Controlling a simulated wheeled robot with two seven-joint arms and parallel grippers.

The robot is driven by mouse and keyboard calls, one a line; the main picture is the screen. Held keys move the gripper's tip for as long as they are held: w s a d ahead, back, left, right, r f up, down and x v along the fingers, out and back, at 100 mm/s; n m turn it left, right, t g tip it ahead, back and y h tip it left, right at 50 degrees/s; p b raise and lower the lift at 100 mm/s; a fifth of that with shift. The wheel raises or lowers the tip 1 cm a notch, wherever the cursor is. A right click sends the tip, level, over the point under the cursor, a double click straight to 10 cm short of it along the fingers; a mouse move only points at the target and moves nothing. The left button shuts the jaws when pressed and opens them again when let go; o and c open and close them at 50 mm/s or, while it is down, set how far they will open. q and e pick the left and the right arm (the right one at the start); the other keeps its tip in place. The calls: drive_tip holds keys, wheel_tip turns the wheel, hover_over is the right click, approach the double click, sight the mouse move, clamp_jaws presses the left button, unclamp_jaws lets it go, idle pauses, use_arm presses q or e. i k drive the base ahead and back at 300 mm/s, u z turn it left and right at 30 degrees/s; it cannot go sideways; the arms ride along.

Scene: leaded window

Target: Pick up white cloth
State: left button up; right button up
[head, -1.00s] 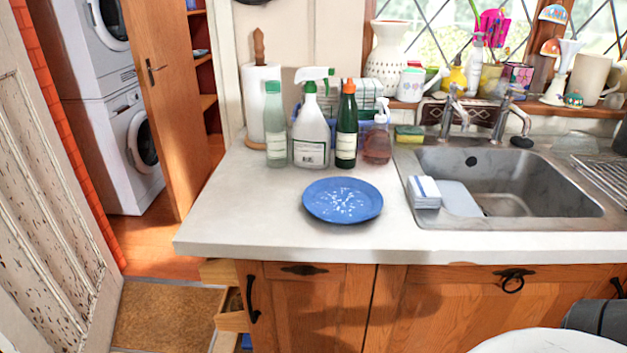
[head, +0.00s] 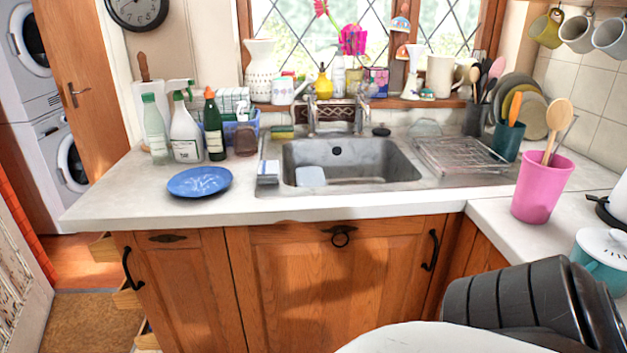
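A small folded white cloth (head: 268,172) with a blue band rests at the left rim of the sink (head: 350,165), beside the blue plate (head: 199,182). It looks like a short stack of folded layers. A pale flat piece (head: 311,176) lies inside the basin to its right; I cannot tell what it is. Neither of my grippers shows in the head view.
Bottles (head: 185,135) stand behind the plate. A drying rack (head: 460,155) is right of the basin, and a pink utensil pot (head: 541,187) stands on the right counter. The counter front (head: 120,195) left of the plate is clear.

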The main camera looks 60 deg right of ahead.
sight(268, 171)
drive_tip(key=u, duration=0.3)
drive_tip(key=k, duration=0.1)
drive_tip(key=z, duration=1.55)
